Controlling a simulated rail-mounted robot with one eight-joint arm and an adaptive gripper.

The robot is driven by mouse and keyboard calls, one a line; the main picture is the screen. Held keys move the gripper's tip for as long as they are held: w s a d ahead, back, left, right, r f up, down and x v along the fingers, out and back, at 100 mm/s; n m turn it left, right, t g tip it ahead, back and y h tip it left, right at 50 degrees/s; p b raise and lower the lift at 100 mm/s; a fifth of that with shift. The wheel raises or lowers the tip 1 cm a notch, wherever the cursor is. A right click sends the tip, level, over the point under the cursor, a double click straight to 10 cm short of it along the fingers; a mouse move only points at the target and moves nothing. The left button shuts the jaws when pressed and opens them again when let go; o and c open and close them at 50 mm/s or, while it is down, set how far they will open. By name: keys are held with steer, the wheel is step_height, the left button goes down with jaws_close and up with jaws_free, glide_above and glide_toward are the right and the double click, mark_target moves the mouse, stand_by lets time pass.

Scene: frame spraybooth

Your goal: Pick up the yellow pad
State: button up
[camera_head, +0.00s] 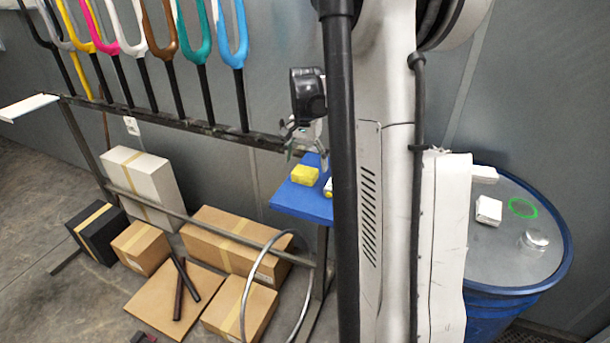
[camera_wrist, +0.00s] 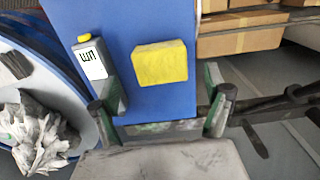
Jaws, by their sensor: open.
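The yellow pad (camera_head: 305,173) lies on a small blue shelf (camera_head: 300,200), left of my dark arm column in the head view. In the wrist view the yellow pad (camera_wrist: 160,63) sits on the blue surface (camera_wrist: 135,20), ahead of the gap between my fingers. My gripper (camera_wrist: 165,105) is open and empty, with a fingertip on each side and the pad beyond them. In the head view my gripper (camera_head: 303,145) is small and sits just above the shelf, near the pad. I see no contact with the pad.
Crumpled white material (camera_wrist: 35,130) lies on a round lid. A blue drum (camera_head: 500,302) stands right; cardboard boxes (camera_head: 235,240) lie below the rack bar (camera_head: 180,124) with coloured forks.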

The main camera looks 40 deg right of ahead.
mark_target(305, 171)
steer(key=shift+a+f, duration=0.1)
steer(key=shift+f, duration=1.9)
steer(key=c, duration=1.2)
steer(key=shift+o, duration=0.2)
steer(key=shift+r, duration=0.1)
